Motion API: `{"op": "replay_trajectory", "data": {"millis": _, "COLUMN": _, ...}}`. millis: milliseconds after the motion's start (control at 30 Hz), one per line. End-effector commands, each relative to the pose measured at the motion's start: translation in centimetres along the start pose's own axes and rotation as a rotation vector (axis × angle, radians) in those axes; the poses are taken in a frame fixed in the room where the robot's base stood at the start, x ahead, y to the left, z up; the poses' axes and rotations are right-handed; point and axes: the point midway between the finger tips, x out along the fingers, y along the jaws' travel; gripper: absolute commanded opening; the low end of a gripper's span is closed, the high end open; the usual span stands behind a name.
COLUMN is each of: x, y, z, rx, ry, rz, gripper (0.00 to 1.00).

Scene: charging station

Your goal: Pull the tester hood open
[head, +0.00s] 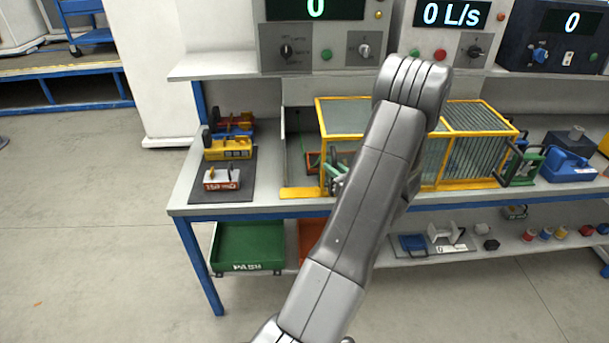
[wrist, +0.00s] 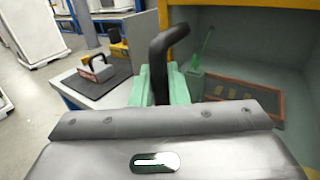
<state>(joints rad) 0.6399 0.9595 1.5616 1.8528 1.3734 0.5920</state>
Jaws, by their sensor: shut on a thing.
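The tester hood (head: 479,107) is a yellow-framed cage with clear and barred panels on the workbench, partly hidden behind my arm. In the wrist view its yellow frame (wrist: 234,4) crosses the upper right. A black curved handle (wrist: 160,58) stands beside the frame. My gripper (wrist: 162,88), with pale green fingers, is shut on this handle, one finger on each side. In the head view only a bit of my gripper (head: 336,176) shows at the hood's left front. Inside the tester, right of the handle in the wrist view, lies a brown tray-like fixture (wrist: 245,95).
A dark mat (head: 212,193) at the bench's left end holds several handled blocks. A yellow strip (head: 302,193) lies along the front edge. A green bin (head: 248,246) sits below. Floor left of the bench is clear.

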Motion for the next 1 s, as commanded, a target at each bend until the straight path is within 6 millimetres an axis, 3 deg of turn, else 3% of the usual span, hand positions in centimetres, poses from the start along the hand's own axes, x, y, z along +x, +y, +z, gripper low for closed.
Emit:
{"op": "replay_trajectory", "data": {"millis": 33, "x": -1.2, "y": -1.9, "z": -0.4, "rx": -0.006, "ry": -0.001, "rz": -0.007, "gripper": 0.0}}
{"op": "replay_trajectory", "data": {"millis": 200, "x": -4.4, "y": -6.5, "z": -0.3, "rx": -0.004, "ry": 0.0, "rz": -0.005, "gripper": 0.0}}
{"op": "replay_trajectory", "data": {"millis": 500, "x": -8.5, "y": -12.7, "z": -0.2, "rx": -0.002, "ry": 0.0, "rz": -0.001, "gripper": 0.0}}
{"op": "replay_trajectory", "data": {"millis": 700, "x": -9.8, "y": -14.7, "z": -0.1, "rx": 0.0, "ry": 0.0, "rz": 0.0, "gripper": 0.0}}
{"op": "replay_trajectory", "data": {"millis": 1000, "x": -10.3, "y": -15.4, "z": 0.0, "rx": 0.001, "ry": -0.001, "rz": 0.001, "gripper": 0.0}}
